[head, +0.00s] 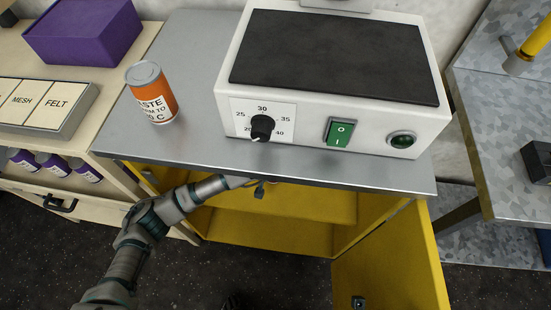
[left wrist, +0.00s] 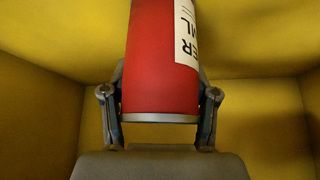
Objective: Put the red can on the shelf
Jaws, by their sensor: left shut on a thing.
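The red can (left wrist: 158,65), with a white label and a silver rim, is between the fingers of my left gripper (left wrist: 160,110) in the left wrist view. The gripper is shut on it. Yellow walls of the cabinet surround the can there. In the head view my left arm reaches under the grey worktop into the open yellow cabinet. A yellow shelf (head: 290,208) shows inside the cabinet. The can is hidden from the head view by the worktop. I cannot tell whether the can rests on a surface. My right gripper is not in view.
The grey worktop (head: 190,60) overhangs the cabinet and carries an orange can (head: 152,95) and a white heater box (head: 325,125). The open yellow door (head: 395,265) stands at the right. A drawer unit with a purple box (head: 85,30) is at left.

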